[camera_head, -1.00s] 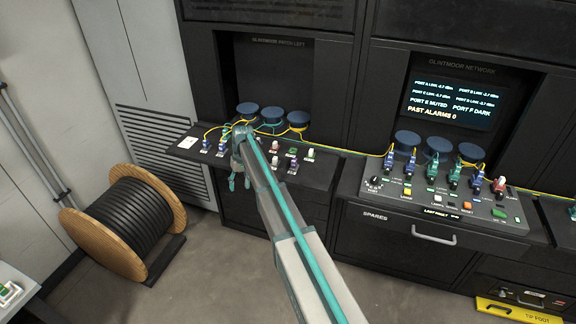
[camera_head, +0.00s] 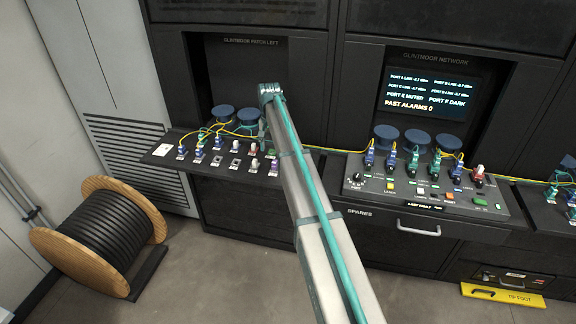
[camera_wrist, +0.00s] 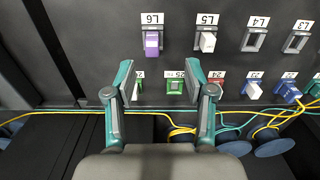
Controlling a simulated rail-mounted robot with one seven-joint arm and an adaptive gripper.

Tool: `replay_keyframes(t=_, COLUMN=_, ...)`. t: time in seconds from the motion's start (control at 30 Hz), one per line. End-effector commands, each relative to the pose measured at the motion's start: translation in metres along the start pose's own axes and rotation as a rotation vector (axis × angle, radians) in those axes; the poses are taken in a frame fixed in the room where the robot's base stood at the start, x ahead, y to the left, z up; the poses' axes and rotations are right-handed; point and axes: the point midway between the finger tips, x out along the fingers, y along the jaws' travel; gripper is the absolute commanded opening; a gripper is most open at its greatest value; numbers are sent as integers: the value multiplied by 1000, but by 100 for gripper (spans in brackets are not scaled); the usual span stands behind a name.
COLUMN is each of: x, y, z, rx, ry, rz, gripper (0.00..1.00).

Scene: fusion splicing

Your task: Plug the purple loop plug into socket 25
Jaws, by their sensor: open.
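The purple loop plug (camera_wrist: 152,42) sits at the spot labelled L6, top centre in the wrist view; in the head view it is at the right end of the front row (camera_head: 275,166). The label 25 (camera_wrist: 175,75) is in the row beyond, with a green piece (camera_wrist: 174,88) at its socket. My gripper (camera_wrist: 157,70) is open and empty, its fingers spread left and right below the purple plug in the picture. The right fingertip partly covers the sockets beside 25.
A white plug (camera_wrist: 207,41) stands at L5, right of the purple one. L4 (camera_wrist: 254,38) looks empty. Yellow and teal fibres cross behind the far row, near blue spools (camera_wrist: 274,143). A cable drum (camera_head: 100,238) stands on the floor at left.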

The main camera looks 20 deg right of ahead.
Motion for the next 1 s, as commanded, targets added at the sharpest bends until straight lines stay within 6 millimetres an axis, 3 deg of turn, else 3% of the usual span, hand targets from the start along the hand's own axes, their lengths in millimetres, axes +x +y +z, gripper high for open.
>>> replay_keyframes(t=0.57, x=-3, y=4, z=0, rx=33, ry=7, rz=8, gripper=54)
replay_keyframes(t=0.77, x=6, y=4, z=0, rx=32, ry=7, rz=8, gripper=54)
replay_keyframes(t=1.0, x=32, y=4, z=0, rx=32, ry=7, rz=8, gripper=54)
